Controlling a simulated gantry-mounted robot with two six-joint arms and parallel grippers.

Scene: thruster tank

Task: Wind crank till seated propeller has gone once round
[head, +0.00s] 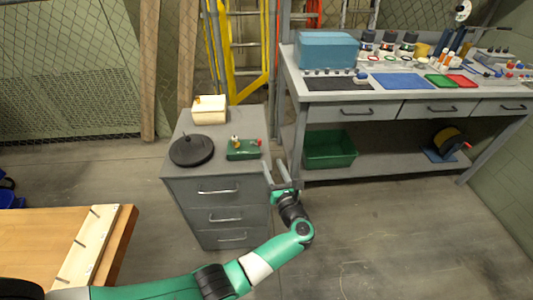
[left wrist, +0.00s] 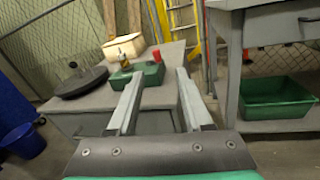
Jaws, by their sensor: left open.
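A green box (head: 242,150) with a brass-coloured fitting on top and a red knob (head: 259,142) at its right end sits on the grey drawer cabinet. In the left wrist view the green box (left wrist: 137,76) and red knob (left wrist: 156,55) lie beyond my fingers. The red knob may be the crank's handle. I cannot make out a propeller clearly. My left gripper (head: 275,168) is open and empty, at the cabinet's right front corner, apart from the box. It also shows in the left wrist view (left wrist: 160,78). My right gripper is not in view.
The cabinet (head: 226,214) also bears a black round disc (head: 191,150) with a small post and a cream box (head: 209,110). A grey workbench (head: 430,92) with tools stands at the right, a green bin (head: 330,149) on its shelf. The floor in front is clear.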

